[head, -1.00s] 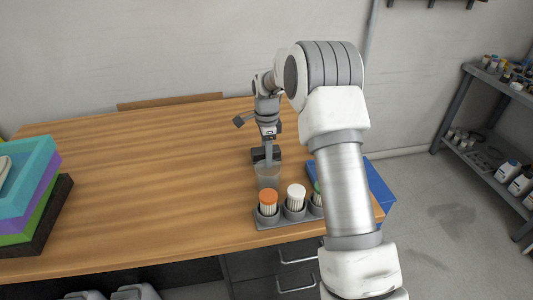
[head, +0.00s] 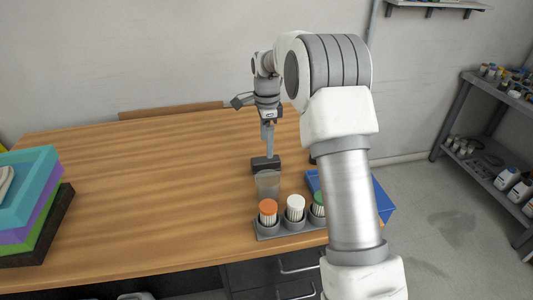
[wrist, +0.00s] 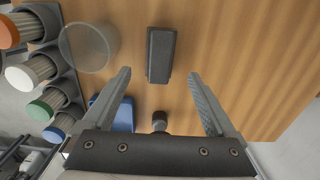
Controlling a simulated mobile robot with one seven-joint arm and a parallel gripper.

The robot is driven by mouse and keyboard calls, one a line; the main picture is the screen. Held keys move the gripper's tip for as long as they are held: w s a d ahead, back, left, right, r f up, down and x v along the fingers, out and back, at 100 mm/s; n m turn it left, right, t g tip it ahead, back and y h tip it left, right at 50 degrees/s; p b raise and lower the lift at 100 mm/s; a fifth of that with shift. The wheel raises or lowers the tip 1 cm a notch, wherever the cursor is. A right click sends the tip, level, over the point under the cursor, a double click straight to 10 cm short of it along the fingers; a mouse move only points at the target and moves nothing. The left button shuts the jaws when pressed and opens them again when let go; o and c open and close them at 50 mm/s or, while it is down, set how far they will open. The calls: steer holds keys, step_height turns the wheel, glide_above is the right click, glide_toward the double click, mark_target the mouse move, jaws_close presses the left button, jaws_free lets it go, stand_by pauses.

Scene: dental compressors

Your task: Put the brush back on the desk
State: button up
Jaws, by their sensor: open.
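A dark grey, block-shaped object, which looks like the brush (head: 265,164), lies flat on the wooden desk (head: 150,190) behind a clear cup. In the wrist view the brush (wrist: 161,55) lies beyond the fingertips, roughly in line with the gap between them. My gripper (head: 268,151) points down above the brush in the head view. The wrist view shows its two fingers (wrist: 159,75) spread wide with nothing held between them. The brush appears apart from both fingers.
The clear cup (head: 267,184) stands just in front of the brush. A grey holder (head: 283,231) with orange-, white- and green-topped containers sits at the desk's front edge. A blue bin (head: 384,200) is at the right. Stacked coloured trays (head: 45,200) stand left. The desk's middle is clear.

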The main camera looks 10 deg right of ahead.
mark_target(266, 159)
steer(key=s+r+n+t, duration=0.3)
steer(key=s+r+n, duration=0.5)
steer(key=s+r, duration=0.85)
steer(key=s+f+n+t, duration=0.1)
steer(key=s+n+t, duration=0.1)
steer(key=s+n, duration=0.8)
steer(key=shift+s+a+f+t, duration=0.15)
steer(key=shift+s+f+t, duration=0.2)
steer(key=shift+s, duration=4.3)
